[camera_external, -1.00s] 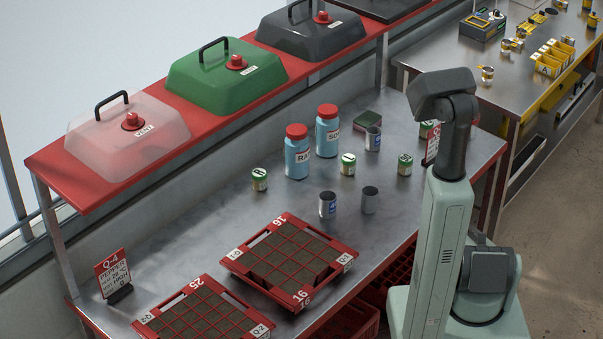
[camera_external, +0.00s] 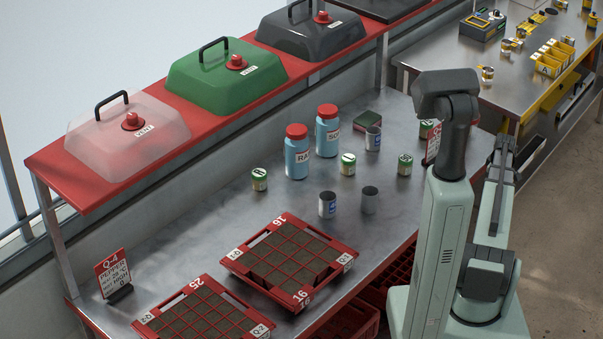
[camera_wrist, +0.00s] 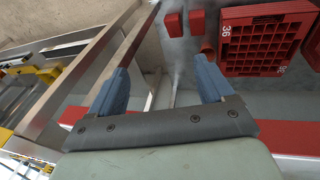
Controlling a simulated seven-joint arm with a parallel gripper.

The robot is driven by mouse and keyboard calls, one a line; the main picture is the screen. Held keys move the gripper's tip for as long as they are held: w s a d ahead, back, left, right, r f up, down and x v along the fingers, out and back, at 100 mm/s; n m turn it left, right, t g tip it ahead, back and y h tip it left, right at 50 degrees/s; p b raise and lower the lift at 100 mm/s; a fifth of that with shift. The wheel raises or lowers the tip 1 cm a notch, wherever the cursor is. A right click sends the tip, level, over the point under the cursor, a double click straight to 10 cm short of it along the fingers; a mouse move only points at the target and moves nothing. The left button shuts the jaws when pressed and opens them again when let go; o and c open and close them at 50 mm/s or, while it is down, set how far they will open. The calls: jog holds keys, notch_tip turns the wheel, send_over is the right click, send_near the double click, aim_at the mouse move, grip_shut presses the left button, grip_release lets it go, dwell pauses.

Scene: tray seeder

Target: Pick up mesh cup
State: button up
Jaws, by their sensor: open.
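Three small open metal cups stand upright on the steel bench. A plain grey cup (camera_external: 369,200) looks most like the mesh cup, though the weave is too small to tell. A cup with a blue label (camera_external: 327,205) stands just left of it, and another labelled cup (camera_external: 373,138) stands farther back. My gripper (camera_wrist: 161,82) is open and empty in the wrist view, its two blue fingers wide apart. No cup lies between them. In the external view my arm stands at the right, away from the cups, and the fingers cannot be made out.
Blue bottles with red caps (camera_external: 297,152) and several small green-labelled tins (camera_external: 348,164) stand around the cups. Red seed trays (camera_external: 233,259) lie at the front. A red shelf (camera_external: 60,175) with lids runs along the back. The wrist view shows a red crate (camera_wrist: 262,68).

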jog(key=w+r+n+t+h, duration=0.15)
jog(key=w+r, duration=0.25)
jog(key=r, duration=0.7)
jog(key=w+r+n+t+h, duration=0.1)
jog(key=w+r+n, duration=0.3)
jog(key=r, duration=0.7)
jog(key=w+a+r+n+t, duration=0.1)
jog(key=w+a+r, duration=0.1)
jog(key=a+r, duration=0.6)
jog(key=s+a+f+n, duration=0.1)
jog(key=a+n, duration=0.1)
jog(key=a, duration=1.1)
jog(key=n+g+y, duration=0.3)
jog(key=n+g, duration=0.2)
jog(key=g, duration=0.2)
send_over(328, 204)
jog(key=w, duration=0.2)
notch_tip(328, 204, down, 8)
jog(key=r, duration=0.1)
notch_tip(328, 204, down, 8)
jog(key=shift+w+f, duration=0.1)
jog(key=shift+f, duration=0.05)
jog(key=shift+w+d+f, duration=0.1)
jog(key=shift+f, duration=1.25)
jog(key=shift+w+f, duration=0.1)
jog(key=shift+f, duration=1.25)
